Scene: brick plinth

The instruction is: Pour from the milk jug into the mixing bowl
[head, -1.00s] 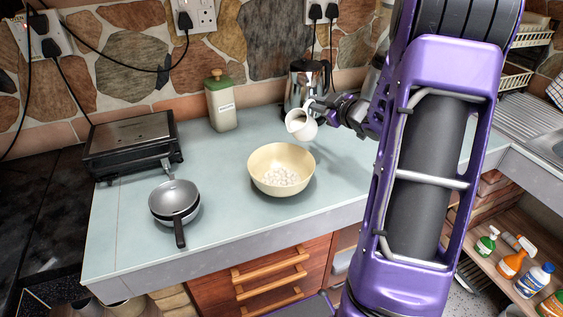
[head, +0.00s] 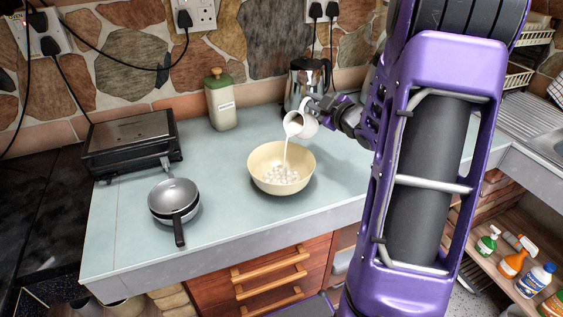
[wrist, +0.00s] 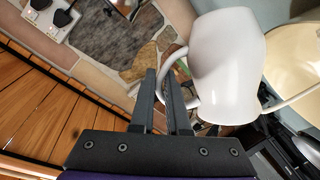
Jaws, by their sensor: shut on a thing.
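The white milk jug (head: 301,124) is tilted toward the left above the cream mixing bowl (head: 263,173). A thin white stream (head: 286,152) runs from its lip down into the bowl, where several white lumps (head: 280,175) lie. My gripper (head: 318,104) is at the jug's right side, shut on its handle. In the wrist view, my gripper's fingers (wrist: 168,88) meet at the handle of the jug (wrist: 228,68). The bowl's rim (wrist: 290,62) shows behind the jug there, with the stream crossing in front.
A metal kettle (head: 303,80) stands behind the jug, close to my gripper. A green-lidded canister (head: 220,100) is at the back. Stacked pans (head: 174,198) and a dark grill (head: 130,142) are on the left. The counter between pans and bowl is clear.

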